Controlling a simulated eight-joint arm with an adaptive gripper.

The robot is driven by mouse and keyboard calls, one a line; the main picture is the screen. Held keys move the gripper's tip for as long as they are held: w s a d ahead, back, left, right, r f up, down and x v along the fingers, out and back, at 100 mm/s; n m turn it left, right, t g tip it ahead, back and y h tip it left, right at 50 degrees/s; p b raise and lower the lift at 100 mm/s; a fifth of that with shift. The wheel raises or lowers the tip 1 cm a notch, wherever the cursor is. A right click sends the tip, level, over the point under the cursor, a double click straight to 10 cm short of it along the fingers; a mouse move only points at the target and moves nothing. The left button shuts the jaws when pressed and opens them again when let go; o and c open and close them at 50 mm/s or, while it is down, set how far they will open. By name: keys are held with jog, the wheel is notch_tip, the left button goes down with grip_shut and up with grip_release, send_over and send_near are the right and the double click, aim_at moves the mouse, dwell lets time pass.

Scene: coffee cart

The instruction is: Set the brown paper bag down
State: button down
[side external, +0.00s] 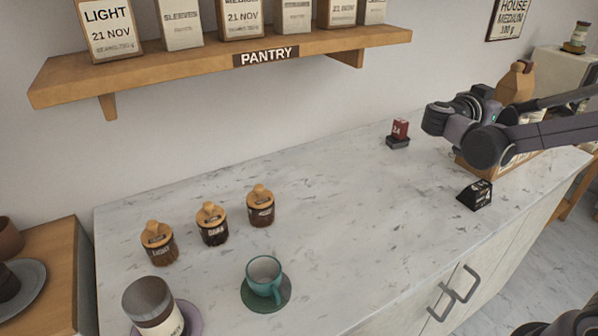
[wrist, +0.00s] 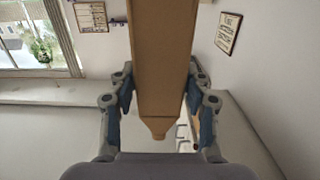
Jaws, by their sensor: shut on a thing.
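The brown paper bag (wrist: 163,55) fills the upper middle of the wrist view, narrowing to a small knob at its lower end. My gripper (wrist: 160,92) is shut on it, with one blue-padded finger on each side. In the side view a brown bag (side external: 516,82) with a folded, knob-like top shows behind my arm at the right, above a wooden crate (side external: 508,166). My arm hides its lower part and my fingers there, so I cannot tell whether its base touches anything.
A small black box (side external: 475,195) stands in front of the crate. A red packet on a dark base (side external: 399,134) is to the left. The middle counter (side external: 340,215) is clear.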

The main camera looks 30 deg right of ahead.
jog(key=shift+h, duration=0.3)
jog(key=shift+w+f, duration=0.2)
jog(key=shift+f, duration=1.95)
jog(key=w+a+f, duration=0.7)
jog(key=w+f, duration=0.1)
jog(key=f, duration=0.3)
jog(key=shift+w+a, duration=0.25)
jog(key=shift+w, duration=0.15)
jog(key=shift+f, duration=0.45)
